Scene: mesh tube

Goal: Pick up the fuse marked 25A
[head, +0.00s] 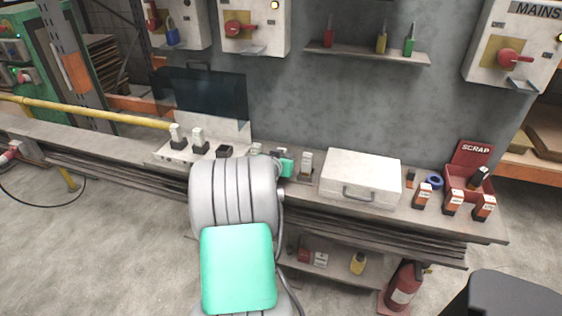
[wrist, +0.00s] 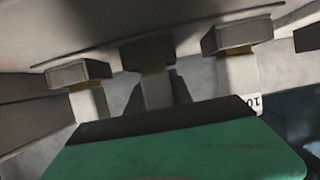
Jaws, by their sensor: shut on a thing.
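My gripper (head: 285,167) is at the back of the workbench, partly hidden behind my arm in the head view. It is shut on a fuse whose marking I cannot read. In the wrist view, my green and black gripper part fills the lower middle. Beyond it are a left fuse (wrist: 88,90), a darker middle fuse (wrist: 156,88) and a right fuse (wrist: 238,70), all pale with dark ends. The right one shows a partly visible, inverted "10". A pale fuse (head: 306,163) stands just right of my gripper in the head view. No 25A marking is readable.
A white case (head: 361,178) lies to the right. Several orange-labelled fuses (head: 453,204), a blue tape roll (head: 433,182) and a red SCRAP bin (head: 471,165) stand beyond it. A fuse panel (head: 185,152) with upright fuses and a dark raised cover (head: 211,95) is left.

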